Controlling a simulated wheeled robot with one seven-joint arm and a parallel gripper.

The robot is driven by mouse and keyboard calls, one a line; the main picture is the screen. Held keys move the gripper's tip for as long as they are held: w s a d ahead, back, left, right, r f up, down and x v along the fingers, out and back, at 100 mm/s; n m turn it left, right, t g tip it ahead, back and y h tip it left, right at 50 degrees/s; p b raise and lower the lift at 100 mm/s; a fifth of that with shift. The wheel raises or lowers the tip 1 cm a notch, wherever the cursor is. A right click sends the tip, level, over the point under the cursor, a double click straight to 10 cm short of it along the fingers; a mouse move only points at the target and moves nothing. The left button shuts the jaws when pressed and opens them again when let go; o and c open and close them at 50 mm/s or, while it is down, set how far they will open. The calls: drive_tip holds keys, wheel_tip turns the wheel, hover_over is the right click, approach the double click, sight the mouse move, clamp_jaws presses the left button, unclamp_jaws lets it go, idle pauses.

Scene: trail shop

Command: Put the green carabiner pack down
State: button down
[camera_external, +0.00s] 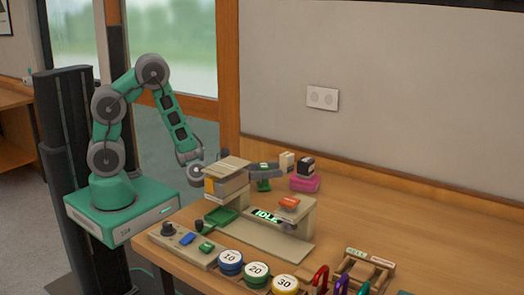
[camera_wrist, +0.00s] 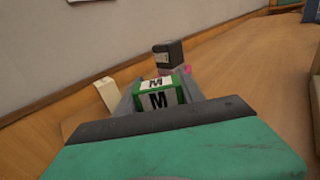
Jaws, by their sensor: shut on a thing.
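The green carabiner pack (camera_wrist: 158,97) is a small green and white block with "M" labels. My gripper (camera_wrist: 160,92) is shut on it, with one finger on each side in the wrist view. In the external view, my gripper (camera_external: 264,172) reaches right, level, over the back of the table, and green parts of the pack (camera_external: 263,186) show above and below the fingers. I cannot tell whether the pack's underside touches the table.
Beyond the pack are a pale block (camera_external: 287,161) and a dark stamp-like block (camera_external: 306,167) on a pink base (camera_external: 305,184). A device reading "IDLE" (camera_external: 267,215) stands in front, near a green tray (camera_external: 222,217). Round tins (camera_external: 257,273) line the front.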

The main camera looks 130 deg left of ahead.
drive_tip(key=shift+s+d+f, duration=0.1)
drive_tip(key=shift+d+f, duration=0.05)
drive_tip(key=shift+f, duration=0.05)
drive_tip(key=c, duration=0.7)
unclamp_jaws()
drive_tip(key=b+v, duration=0.2)
drive_tip(key=v, duration=0.1)
drive_tip(key=b+v, duration=0.2)
drive_tip(key=v, duration=0.2)
drive_tip(key=b+v, duration=0.2)
drive_tip(key=v, duration=0.2)
drive_tip(key=shift+s+r, duration=0.3)
drive_tip(key=shift+s+d+r, duration=0.15)
drive_tip(key=shift+s+d, duration=0.15)
drive_tip(key=shift+d, duration=0.2)
